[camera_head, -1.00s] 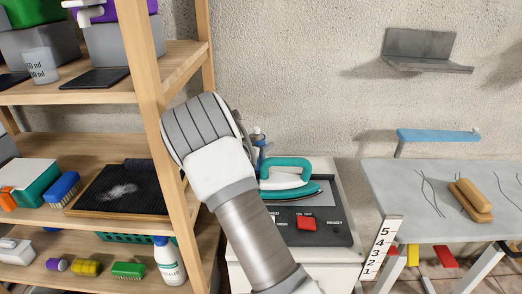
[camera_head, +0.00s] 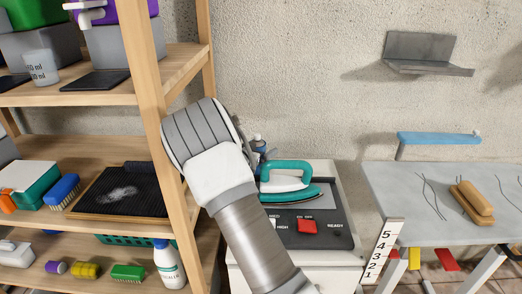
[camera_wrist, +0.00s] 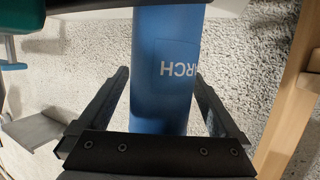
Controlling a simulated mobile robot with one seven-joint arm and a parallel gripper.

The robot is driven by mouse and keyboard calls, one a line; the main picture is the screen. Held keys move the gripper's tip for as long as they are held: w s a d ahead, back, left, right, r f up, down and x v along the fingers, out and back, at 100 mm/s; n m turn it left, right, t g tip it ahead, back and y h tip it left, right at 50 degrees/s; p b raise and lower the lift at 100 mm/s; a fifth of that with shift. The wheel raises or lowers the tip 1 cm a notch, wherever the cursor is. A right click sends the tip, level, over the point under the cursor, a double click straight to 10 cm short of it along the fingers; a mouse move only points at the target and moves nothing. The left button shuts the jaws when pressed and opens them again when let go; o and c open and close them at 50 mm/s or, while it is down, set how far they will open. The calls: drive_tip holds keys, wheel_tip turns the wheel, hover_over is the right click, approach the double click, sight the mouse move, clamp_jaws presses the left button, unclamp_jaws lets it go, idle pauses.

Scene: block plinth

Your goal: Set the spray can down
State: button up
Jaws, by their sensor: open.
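The spray can (camera_wrist: 168,75) is a blue cylinder with part of a label ending in "RCH". In the wrist view its far end meets a white surface at the top edge. In the head view a small strip of the can (camera_head: 259,148) shows behind my wrist, beside the teal iron. My gripper (camera_wrist: 161,76) is open, with one finger on each side of the can and a visible gap on both sides. In the head view my wrist hides the fingers and most of the can.
The teal and white iron (camera_head: 288,183) stands close right of the can on a white cabinet (camera_head: 340,268) with a control panel (camera_head: 333,212). A wooden shelf post (camera_head: 156,120) is close on the left. An ironing table (camera_head: 415,195) with a brush stands at right.

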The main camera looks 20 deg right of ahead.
drive_tip(key=p+v, duration=0.1)
drive_tip(key=v, duration=0.6)
drive_tip(key=shift+a+r, duration=0.15)
